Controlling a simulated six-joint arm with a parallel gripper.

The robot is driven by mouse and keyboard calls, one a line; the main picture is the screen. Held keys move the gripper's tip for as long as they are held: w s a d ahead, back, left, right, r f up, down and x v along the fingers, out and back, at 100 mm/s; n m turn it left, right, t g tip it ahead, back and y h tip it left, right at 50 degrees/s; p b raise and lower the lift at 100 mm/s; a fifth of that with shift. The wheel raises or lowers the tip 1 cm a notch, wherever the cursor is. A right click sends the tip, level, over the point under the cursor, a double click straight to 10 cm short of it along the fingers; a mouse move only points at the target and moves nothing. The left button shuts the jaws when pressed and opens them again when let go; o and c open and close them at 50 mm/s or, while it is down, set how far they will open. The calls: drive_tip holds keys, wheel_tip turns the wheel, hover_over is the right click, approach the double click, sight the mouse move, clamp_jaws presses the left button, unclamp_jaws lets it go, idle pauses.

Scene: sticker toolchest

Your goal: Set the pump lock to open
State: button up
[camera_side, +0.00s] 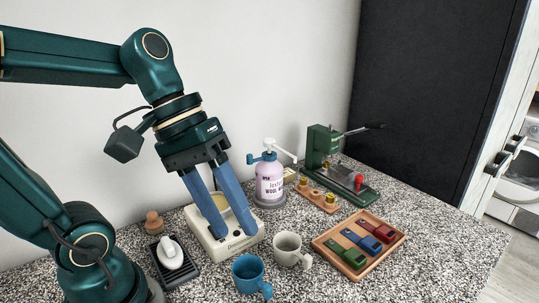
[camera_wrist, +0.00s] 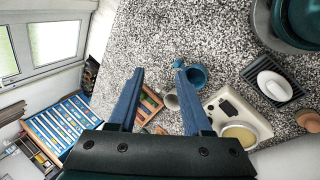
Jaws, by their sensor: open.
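The pump bottle (camera_side: 269,186) is pale pink with a dark-lettered label and stands upright towards the back of the counter in the side view. It has a white pump head (camera_side: 271,144) with a spout to the right. A blue collar with a tab (camera_side: 261,158) sits below the head, the tab pointing left. The lock's marking is too small to read. My gripper (camera_side: 236,234) is open and empty, with blue fingers pointing down in front of the scale, left of the bottle and apart from it. In the wrist view my gripper (camera_wrist: 159,73) shows open; I cannot make out the bottle there.
A cream scale (camera_side: 225,243) stands behind the fingers. A blue mug (camera_side: 247,272) and a grey mug (camera_side: 287,248) stand in front. A wooden tray (camera_side: 325,245) with coloured blocks lies right. A green press (camera_side: 322,145) stands behind. A soap dish (camera_side: 172,254) is left.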

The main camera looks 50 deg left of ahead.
drive_tip(key=shift+s, duration=0.15)
drive_tip(key=c, duration=0.7)
drive_tip(key=shift+m+t+y, duration=0.4)
drive_tip(key=shift+y, duration=0.5)
drive_tip(key=w+a+r, duration=0.4)
drive_tip(key=w+r, duration=0.1)
drive_tip(key=shift+a+r, duration=0.15)
drive_tip(key=shift+r, duration=0.1)
clamp_jaws()
drive_tip(key=w+a+r+y, duration=0.2)
drive_tip(key=w+a+r, duration=0.2)
drive_tip(key=w+a, duration=0.3)
drive_tip(key=n+y, duration=0.3)
hover_over(263, 156)
drive_tip(key=s+a, duration=0.2)
wheel_tip(263, 156, down, 4)
wheel_tip(263, 156, down, 10)
drive_tip(key=shift+s+d, duration=0.25)
drive_tip(key=shift+d, duration=0.15)
